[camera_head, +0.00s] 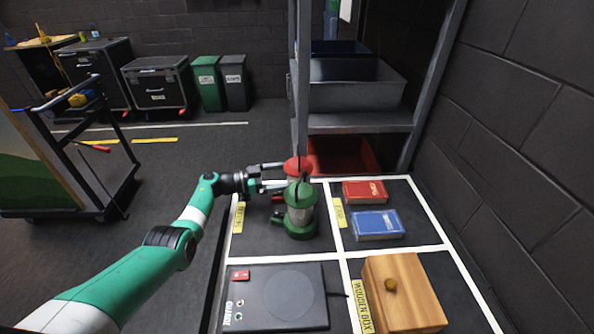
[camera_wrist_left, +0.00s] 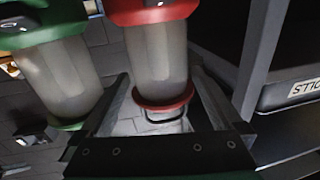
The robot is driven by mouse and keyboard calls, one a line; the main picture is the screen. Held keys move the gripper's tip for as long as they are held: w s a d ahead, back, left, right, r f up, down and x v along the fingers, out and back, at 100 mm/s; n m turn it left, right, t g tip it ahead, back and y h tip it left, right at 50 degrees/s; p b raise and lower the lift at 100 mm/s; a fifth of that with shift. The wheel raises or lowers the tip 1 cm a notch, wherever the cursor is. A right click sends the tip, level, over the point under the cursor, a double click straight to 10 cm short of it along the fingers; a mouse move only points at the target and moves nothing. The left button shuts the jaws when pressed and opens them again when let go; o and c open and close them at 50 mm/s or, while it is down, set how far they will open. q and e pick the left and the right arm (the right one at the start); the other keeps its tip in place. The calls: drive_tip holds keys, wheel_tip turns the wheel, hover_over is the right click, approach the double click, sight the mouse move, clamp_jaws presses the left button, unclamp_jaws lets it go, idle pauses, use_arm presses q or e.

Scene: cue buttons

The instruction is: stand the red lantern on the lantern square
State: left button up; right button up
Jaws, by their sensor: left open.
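The red lantern (camera_head: 293,166) stands in the back left square, largely hidden behind the green lantern (camera_head: 301,212) in the head view. My left gripper (camera_head: 275,178) reaches in from the left at the height of the red lantern's upper part. In the left wrist view the red lantern (camera_wrist_left: 158,55) appears upside down, its red cap and wire handle between the open fingers (camera_wrist_left: 160,100). I cannot tell whether either finger touches it. The green lantern (camera_wrist_left: 65,75) is close beside it there. The yellow label (camera_head: 239,217) on this square is not clearly readable. My right gripper is out of view.
Red (camera_head: 365,191) and blue (camera_head: 376,224) boxes or books lie in the back right square. A flat black device (camera_head: 278,297) fills the front left, and a wooden box (camera_head: 403,292) the front right. A shelf with bins (camera_head: 356,95) stands behind.

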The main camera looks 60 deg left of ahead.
use_arm(q)
drive_tip(key=p+v, duration=0.2)
drive_tip(key=v, duration=0.7)
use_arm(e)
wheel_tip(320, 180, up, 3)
